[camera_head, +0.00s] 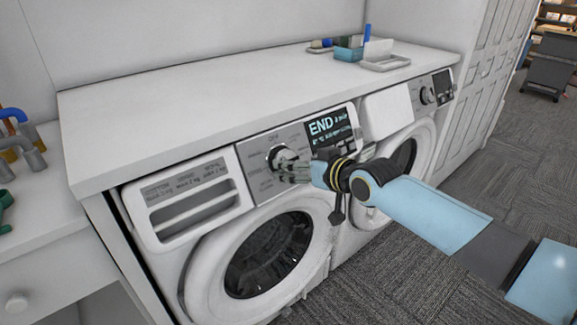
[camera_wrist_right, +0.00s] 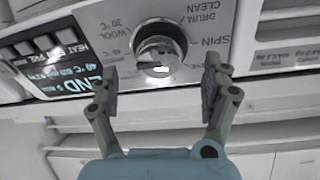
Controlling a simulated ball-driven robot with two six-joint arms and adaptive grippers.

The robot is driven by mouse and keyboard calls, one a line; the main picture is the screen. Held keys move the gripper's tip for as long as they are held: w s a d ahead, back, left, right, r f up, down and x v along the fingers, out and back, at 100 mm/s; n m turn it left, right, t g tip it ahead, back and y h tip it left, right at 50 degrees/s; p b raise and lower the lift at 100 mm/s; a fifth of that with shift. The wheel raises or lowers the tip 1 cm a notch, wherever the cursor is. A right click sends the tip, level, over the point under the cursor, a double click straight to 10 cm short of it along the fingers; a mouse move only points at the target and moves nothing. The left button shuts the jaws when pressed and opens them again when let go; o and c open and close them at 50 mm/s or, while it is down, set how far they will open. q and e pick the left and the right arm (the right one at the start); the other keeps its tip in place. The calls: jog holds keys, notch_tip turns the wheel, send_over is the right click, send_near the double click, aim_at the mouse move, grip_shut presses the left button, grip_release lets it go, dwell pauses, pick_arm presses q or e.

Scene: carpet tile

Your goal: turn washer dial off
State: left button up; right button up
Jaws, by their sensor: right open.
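The washer (camera_head: 190,255) stands on the left under a white counter. Its round silver dial (camera_head: 281,157) sits on the grey control panel, left of a dark display (camera_head: 331,127) reading END. My right gripper (camera_head: 289,166) is at the dial, its fingers partly covering it. In the right wrist view the dial (camera_wrist_right: 158,52) lies between and just beyond the two open fingertips (camera_wrist_right: 161,78), apart from both. Labels such as SPIN, WOOL and DRUM CLEAN ring the dial. The dial's exact pointer setting is not clear. My left gripper is not in view.
A second machine (camera_head: 405,150) with its own dial (camera_head: 427,96) stands to the right. A blue container (camera_head: 348,52) and a pale tray (camera_head: 384,63) sit at the counter's back right. Carpet floor (camera_head: 490,185) is clear in front.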

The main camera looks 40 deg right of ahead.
jog(key=shift+b+x, duration=0.5)
jog(key=shift+x, duration=1.9)
jog(key=shift+s, duration=0.1)
jog(key=shift+c, duration=0.4)
jog(key=c, duration=1.1)
jog(key=shift+d+f+n+b, duration=0.1)
jog(key=shift+f+n+b, duration=0.05)
jog(key=shift+n+b, duration=0.6)
jog(key=n+b, duration=0.6)
jog(key=n+y+b, duration=0.1)
jog(key=n+b, duration=0.5)
jog(key=shift+d+f, duration=0.1)
jog(key=shift+d, duration=0.1)
jog(key=n+b, duration=0.3)
jog(key=shift+n+y, duration=0.35)
jog(key=shift+y, duration=0.05)
jog(key=shift+r+n+g+b, duration=0.3)
jog(key=shift+n+b, duration=0.2)
jog(key=shift+n, duration=0.3)
